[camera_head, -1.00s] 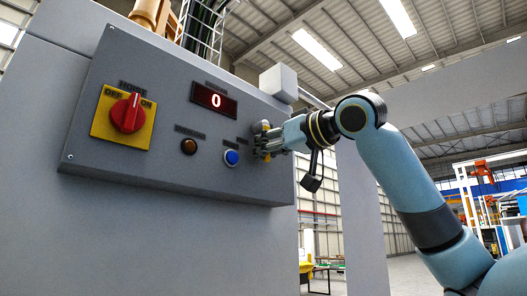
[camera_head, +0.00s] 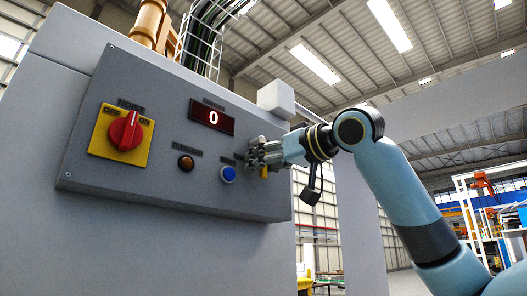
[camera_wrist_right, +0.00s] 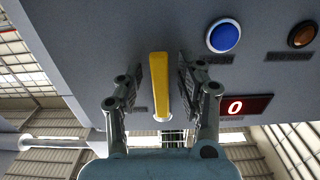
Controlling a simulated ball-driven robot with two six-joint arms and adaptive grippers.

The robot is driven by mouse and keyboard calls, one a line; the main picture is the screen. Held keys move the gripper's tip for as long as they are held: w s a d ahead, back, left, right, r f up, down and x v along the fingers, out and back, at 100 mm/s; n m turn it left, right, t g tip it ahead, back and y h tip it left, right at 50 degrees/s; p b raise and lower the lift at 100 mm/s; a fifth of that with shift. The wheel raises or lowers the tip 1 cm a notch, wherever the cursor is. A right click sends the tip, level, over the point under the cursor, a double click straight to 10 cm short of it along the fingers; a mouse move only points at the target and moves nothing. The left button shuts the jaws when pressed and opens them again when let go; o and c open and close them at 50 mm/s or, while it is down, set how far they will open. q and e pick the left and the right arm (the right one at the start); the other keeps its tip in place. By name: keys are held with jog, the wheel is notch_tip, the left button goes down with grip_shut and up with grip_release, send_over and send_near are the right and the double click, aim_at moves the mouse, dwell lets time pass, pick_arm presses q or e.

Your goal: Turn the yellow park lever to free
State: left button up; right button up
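The yellow park lever (camera_wrist_right: 159,88) shows as a straight yellow bar in the middle of the right wrist view, upright in the picture. My right gripper (camera_wrist_right: 159,72) has one finger on each side of it, with a visible gap on both sides, so it is open around the lever. In the head view my right gripper (camera_head: 257,155) is at the right end of the grey panel (camera_head: 150,178). Its fingers cover most of the lever there; only a yellow tip (camera_head: 263,171) shows below them. The lever's markings are not readable. My left gripper is not in view.
The panel also carries a blue button (camera_head: 228,174) close beside the right gripper, an amber lamp (camera_head: 186,162), a red display (camera_head: 212,117) reading 0, and a red rotary switch (camera_head: 124,131) on a yellow plate. Open hall lies to the right.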

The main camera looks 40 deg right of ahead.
aim_at(252, 131)
notch_tip(252, 131, up, 9)
jog(key=shift+a+r, duration=0.1)
jog(key=shift+r, duration=0.1)
jog(key=shift+w, duration=0.1)
jog(key=shift+f, duration=0.15)
dwell(0.6)
